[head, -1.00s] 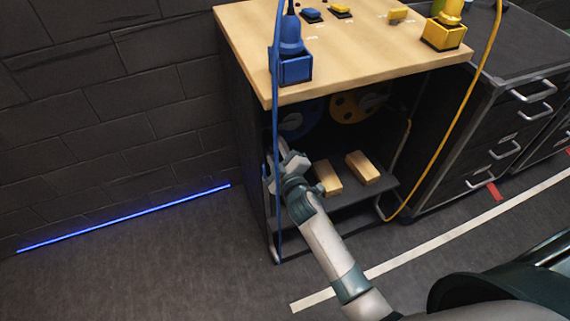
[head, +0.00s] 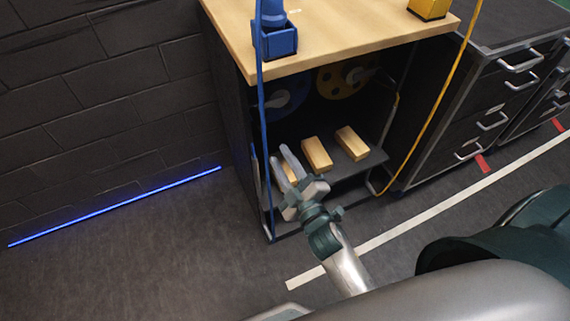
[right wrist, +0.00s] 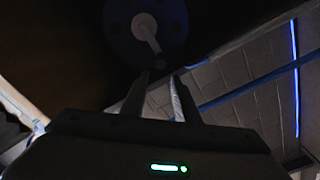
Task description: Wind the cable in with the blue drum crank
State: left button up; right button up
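The blue drum (head: 290,94) hangs in the dark cabinet under the wooden top, partly in shadow. In the right wrist view the blue drum (right wrist: 118,25) shows at the top, with its pale crank (right wrist: 148,30) ending in a small knob (right wrist: 160,64). My right gripper (head: 285,154) is in front of the cabinet, below the drum, fingers pointing up and inward. In the right wrist view the gripper (right wrist: 158,82) is open and empty, with the knob just beyond and between its tips. The blue cable (head: 262,130) hangs down the cabinet's left front. My left gripper is out of view.
A yellow drum (head: 342,80) sits right of the blue one. Wooden blocks (head: 317,153) lie on the low shelf (head: 370,164) near my right gripper. The yellow cable (head: 436,115) hangs at the right. Open floor (head: 150,260) lies to the left.

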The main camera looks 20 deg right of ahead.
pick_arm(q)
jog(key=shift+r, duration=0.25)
pick_arm(e)
jog(key=shift+s, duration=0.7)
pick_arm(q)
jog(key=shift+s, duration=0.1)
